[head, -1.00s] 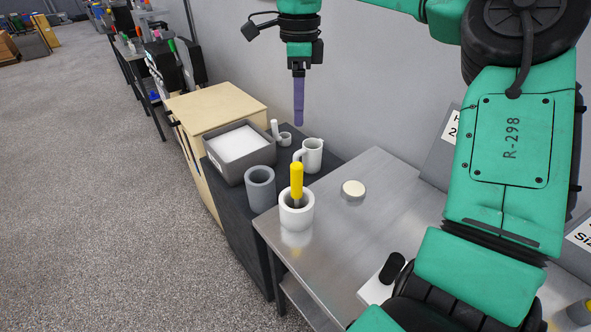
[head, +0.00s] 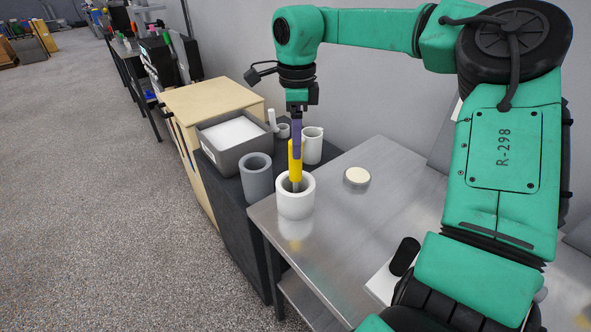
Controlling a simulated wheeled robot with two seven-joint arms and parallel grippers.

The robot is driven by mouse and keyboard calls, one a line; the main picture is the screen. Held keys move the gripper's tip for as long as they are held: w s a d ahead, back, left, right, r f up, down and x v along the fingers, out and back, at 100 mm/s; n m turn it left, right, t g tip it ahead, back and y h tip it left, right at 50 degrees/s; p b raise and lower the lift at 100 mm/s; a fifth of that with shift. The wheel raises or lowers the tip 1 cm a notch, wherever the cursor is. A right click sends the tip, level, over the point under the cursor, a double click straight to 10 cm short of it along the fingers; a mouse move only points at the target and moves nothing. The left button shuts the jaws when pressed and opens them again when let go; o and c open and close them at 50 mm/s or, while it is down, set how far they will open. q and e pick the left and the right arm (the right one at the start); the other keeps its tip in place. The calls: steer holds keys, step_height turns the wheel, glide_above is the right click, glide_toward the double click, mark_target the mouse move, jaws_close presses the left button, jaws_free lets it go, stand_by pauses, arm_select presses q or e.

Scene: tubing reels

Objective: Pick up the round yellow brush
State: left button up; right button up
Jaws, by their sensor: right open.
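The round yellow brush (head: 294,164) stands upright in a white cup (head: 295,205) at the left corner of the metal table. Its yellow handle sticks up and its lower end is hidden inside the cup. My right gripper (head: 297,150) points down at the top of the handle. Its purple finger overlaps the upper handle in the picture. The jaws are open, and I cannot tell whether they touch the handle. My left gripper is not in view.
A grey cup (head: 257,178), a white jug (head: 312,147) and a grey bin (head: 233,166) stand close by on a dark cabinet. A round cream-lidded dish (head: 356,178) sits on the metal table (head: 385,210), which is mostly clear around it.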

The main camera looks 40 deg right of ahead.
mark_target(295, 168)
step_height(295, 168, down, 8)
steer(key=p, duration=0.3)
steer(key=shift+w+f, duration=0.1)
steer(key=shift+f, duration=0.4)
jaws_close()
